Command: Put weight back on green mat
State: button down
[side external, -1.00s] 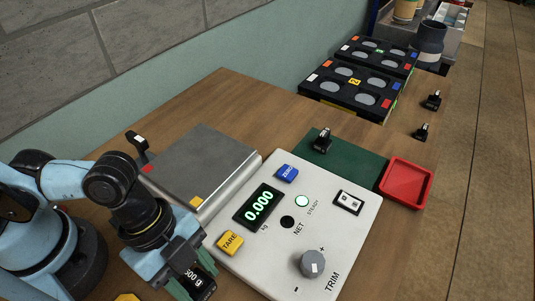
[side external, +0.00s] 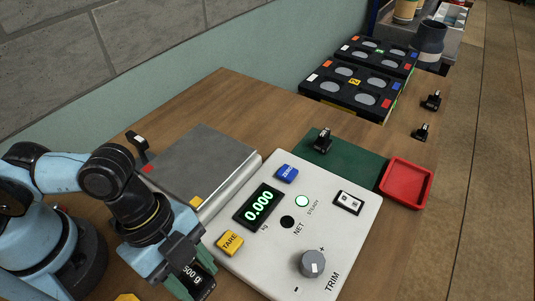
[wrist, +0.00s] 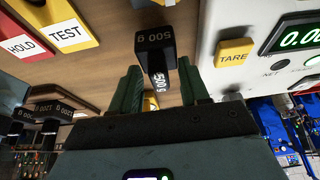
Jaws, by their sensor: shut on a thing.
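A black weight marked 500 g (side external: 198,277) is held by my gripper (side external: 187,272) in front of the scale, near the bottom edge of the side view. In the wrist view the same weight (wrist: 156,45) sits between the green fingers of my gripper (wrist: 158,88), which are closed on its narrow part. The green mat (side external: 355,162) lies beyond the scale's control panel, far from my gripper. A small black weight (side external: 322,141) stands on its left part.
The scale (side external: 265,265) reads 0.000, and its grey plate (side external: 200,165) is empty. A red tray (side external: 406,184) adjoins the mat's right end. Black weight racks (side external: 350,92) and two small black weights (side external: 432,100) (side external: 421,132) stand farther back. TEST (wrist: 62,30) and HOLD labels show in the wrist view.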

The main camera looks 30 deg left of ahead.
aim_at(194, 274)
notch_tip(194, 274, up, 8)
jog(key=shift+r, duration=0.1)
jog(key=shift+w+d+r, duration=0.15)
jog(key=shift+r, duration=0.25)
jog(key=w+d+r+n, duration=0.1)
jog(key=w+d+r, duration=0.2)
jog(key=w+d, duration=0.3)
jog(key=w+d+r+n, duration=0.1)
jog(key=w+d+r, duration=0.2)
jog(key=w, duration=0.5)
jog(key=w+d+f+n+t, duration=0.1)
jog(key=w+d+f, duration=0.15)
jog(key=w, duration=0.45)
jog(key=w+d+f+n+t, duration=0.15)
jog(key=w+d, duration=0.25)
jog(key=w, duration=0.4)
jog(key=shift+g, duration=0.35)
jog(key=shift+w+a+f, duration=0.8)
jog(key=shift+w+f, duration=1.1)
jog(key=shift+f, duration=0.1)
jog(key=shift+w+a+f, duration=0.85)
jog(key=shift+w+f, duration=1.05)
jog(key=shift+f, duration=0.05)
jog(key=shift+w+a+f, duration=0.8)
jog(key=shift+w+f, duration=1.1)
jog(key=shift+f, duration=0.1)
jog(key=shift+f, duration=0.1)
